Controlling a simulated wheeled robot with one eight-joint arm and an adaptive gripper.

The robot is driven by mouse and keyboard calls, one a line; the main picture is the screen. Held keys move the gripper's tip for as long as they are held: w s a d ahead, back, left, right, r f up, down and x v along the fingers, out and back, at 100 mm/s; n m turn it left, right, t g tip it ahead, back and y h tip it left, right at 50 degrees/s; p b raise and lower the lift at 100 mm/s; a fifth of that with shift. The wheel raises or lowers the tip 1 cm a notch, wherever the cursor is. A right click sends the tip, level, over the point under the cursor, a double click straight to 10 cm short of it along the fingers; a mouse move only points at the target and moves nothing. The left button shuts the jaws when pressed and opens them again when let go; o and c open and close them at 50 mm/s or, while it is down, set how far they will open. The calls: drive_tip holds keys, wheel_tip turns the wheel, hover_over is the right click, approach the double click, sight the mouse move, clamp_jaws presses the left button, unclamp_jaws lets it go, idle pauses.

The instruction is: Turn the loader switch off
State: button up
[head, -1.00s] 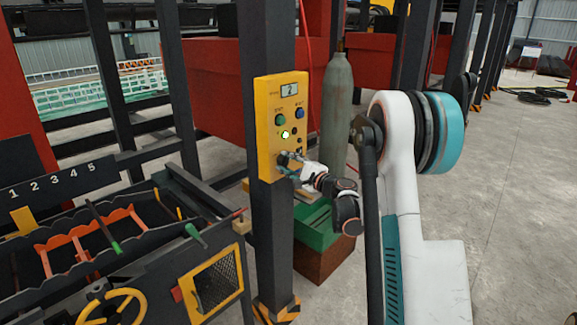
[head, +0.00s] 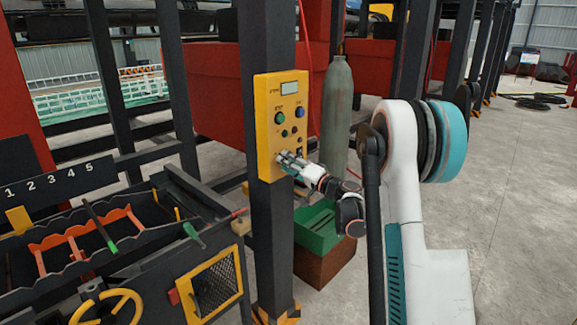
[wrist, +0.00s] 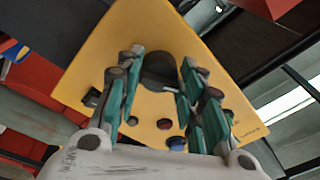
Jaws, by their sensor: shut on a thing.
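The yellow control box (head: 264,112) is fixed to a dark post. Its small display (head: 289,88) is blank, and the small lamp (head: 285,133) below the buttons is unlit. My gripper (head: 291,162) is at the lower part of the box face and hides what is behind it in the head view. In the wrist view, a round dark rotary switch (wrist: 159,66) sits on the yellow face between the fingers of my gripper (wrist: 158,88). The fingers are closed on its sides.
A green button (head: 280,118) and a blue button (head: 300,113) are on the box above my gripper. A grey gas cylinder (head: 337,115) stands close behind to the right. A green box (head: 318,232) is below, and a slotted rack with levers (head: 75,245) is at left.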

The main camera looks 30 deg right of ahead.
drive_tip(key=n+y, duration=0.1)
drive_tip(key=n, duration=0.4)
drive_tip(key=shift+d+f, duration=0.1)
idle(0.4)
drive_tip(key=o, duration=1.1)
drive_tip(key=shift+c, duration=0.2)
drive_tip(key=v, duration=1.2)
drive_tip(key=shift+r, duration=0.2)
